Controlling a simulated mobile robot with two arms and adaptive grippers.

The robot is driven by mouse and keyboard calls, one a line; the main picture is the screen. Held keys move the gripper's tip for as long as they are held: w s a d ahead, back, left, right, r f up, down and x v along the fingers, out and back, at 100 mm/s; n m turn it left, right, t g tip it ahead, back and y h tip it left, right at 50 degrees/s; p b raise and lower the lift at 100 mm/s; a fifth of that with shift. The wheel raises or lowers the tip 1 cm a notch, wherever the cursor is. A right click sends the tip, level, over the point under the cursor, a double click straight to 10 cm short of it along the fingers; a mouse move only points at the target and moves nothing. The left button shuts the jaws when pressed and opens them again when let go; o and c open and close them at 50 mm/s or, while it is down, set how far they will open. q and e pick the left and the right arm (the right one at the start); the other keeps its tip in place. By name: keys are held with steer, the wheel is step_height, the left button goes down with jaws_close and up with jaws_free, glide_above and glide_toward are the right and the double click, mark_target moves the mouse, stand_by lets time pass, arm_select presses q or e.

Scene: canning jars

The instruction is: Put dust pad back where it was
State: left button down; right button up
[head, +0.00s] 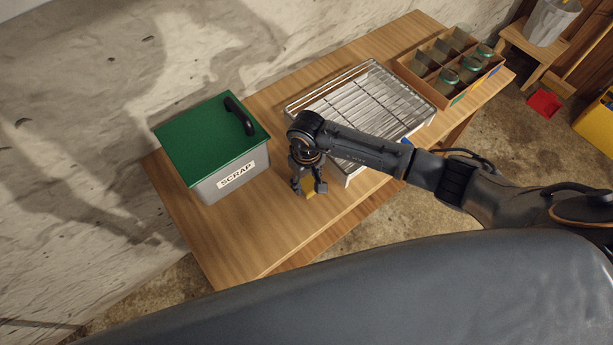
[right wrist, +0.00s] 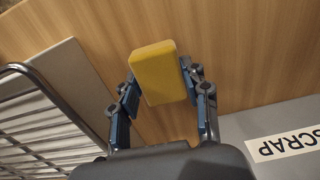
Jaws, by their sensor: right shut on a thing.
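The dust pad is a small yellow block (right wrist: 155,70), seen between the fingertips of my right gripper (head: 309,186) in the right wrist view. My right gripper is shut on the pad, low over the wooden table (head: 237,235), between the scrap bin and the wire rack. I cannot tell whether the pad touches the table top. My left gripper is out of view.
A grey scrap bin (head: 206,188) with a green lid (head: 205,137) stands left of the gripper. A wire rack on a tray (head: 345,95) lies to its right, partly behind my arm. A divided box of jars (head: 433,92) is at the far end. The table's front left is bare.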

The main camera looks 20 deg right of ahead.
mark_target(306, 182)
steer(key=shift+f, duration=0.1)
steer(key=o, duration=1.1)
step_height(306, 182, up, 12)
steer(key=b, duration=0.4)
